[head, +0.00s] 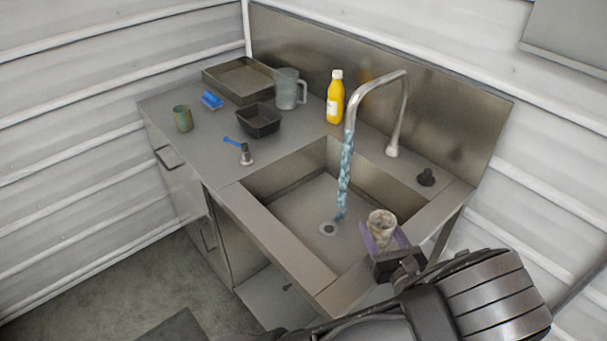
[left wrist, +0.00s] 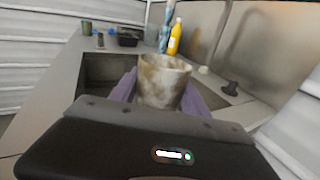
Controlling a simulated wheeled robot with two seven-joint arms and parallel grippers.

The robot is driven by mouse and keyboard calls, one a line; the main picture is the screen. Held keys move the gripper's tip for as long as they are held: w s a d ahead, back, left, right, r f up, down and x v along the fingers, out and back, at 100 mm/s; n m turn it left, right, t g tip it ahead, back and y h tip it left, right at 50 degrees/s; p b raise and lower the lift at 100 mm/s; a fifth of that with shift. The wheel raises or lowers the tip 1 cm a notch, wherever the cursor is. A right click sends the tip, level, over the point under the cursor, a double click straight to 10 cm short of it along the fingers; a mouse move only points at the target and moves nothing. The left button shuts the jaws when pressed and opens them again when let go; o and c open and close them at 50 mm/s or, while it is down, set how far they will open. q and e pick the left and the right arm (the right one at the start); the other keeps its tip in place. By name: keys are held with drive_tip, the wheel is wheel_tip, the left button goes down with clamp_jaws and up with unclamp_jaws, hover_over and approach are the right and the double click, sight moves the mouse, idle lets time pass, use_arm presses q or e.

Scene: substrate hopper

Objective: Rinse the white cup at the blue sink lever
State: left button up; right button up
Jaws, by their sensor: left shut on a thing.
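The white cup (head: 382,224), stained brown, is upright in my left gripper (head: 383,238), whose purple fingers are shut on its sides. They hold it over the right part of the sink basin, apart from and to the right of the water stream (head: 345,180). The cup (left wrist: 163,82) also fills the middle of the left wrist view, between the purple fingers. The blue lever (head: 231,141) sits on a short metal post at the sink's left side. Water runs from the curved spout (head: 377,82) into the basin (head: 300,205). My right gripper is out of view.
A yellow bottle (head: 335,100) stands behind the sink. A dark tray (head: 235,92), clear jug (head: 287,92), black bin (head: 259,123), blue brush (head: 211,100) and green cup (head: 183,118) stand on the left counter. A dark knob (head: 426,177) is on the right rim.

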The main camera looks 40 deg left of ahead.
use_arm(q)
drive_tip(key=s+a+r+n+g+y+p, duration=0.1)
drive_tip(key=a+r+g, duration=0.1)
drive_tip(key=a, duration=0.9)
drive_tip(key=s+a+r+n+g+y+p, duration=0.1)
drive_tip(key=a+n+g, duration=0.1)
drive_tip(key=a, duration=1)
drive_tip(key=shift+s+r+g, duration=0.2)
drive_tip(key=shift+r+g, duration=0.15)
drive_tip(key=shift+g, duration=0.05)
drive_tip(key=shift+w+d+f, duration=0.1)
drive_tip(key=shift+w, duration=0.1)
drive_tip(key=w+d+f+b, duration=0.1)
drive_tip(key=w+b, duration=0.5)
drive_tip(key=w, duration=0.7)
drive_tip(key=shift+w+d+f+b, duration=0.25)
drive_tip(key=shift+d+f+b, duration=0.1)
drive_tip(key=shift+f, duration=0.5)
drive_tip(key=shift+d, duration=0.15)
drive_tip(key=shift+d, duration=0.45)
drive_tip(key=shift+a, duration=0.2)
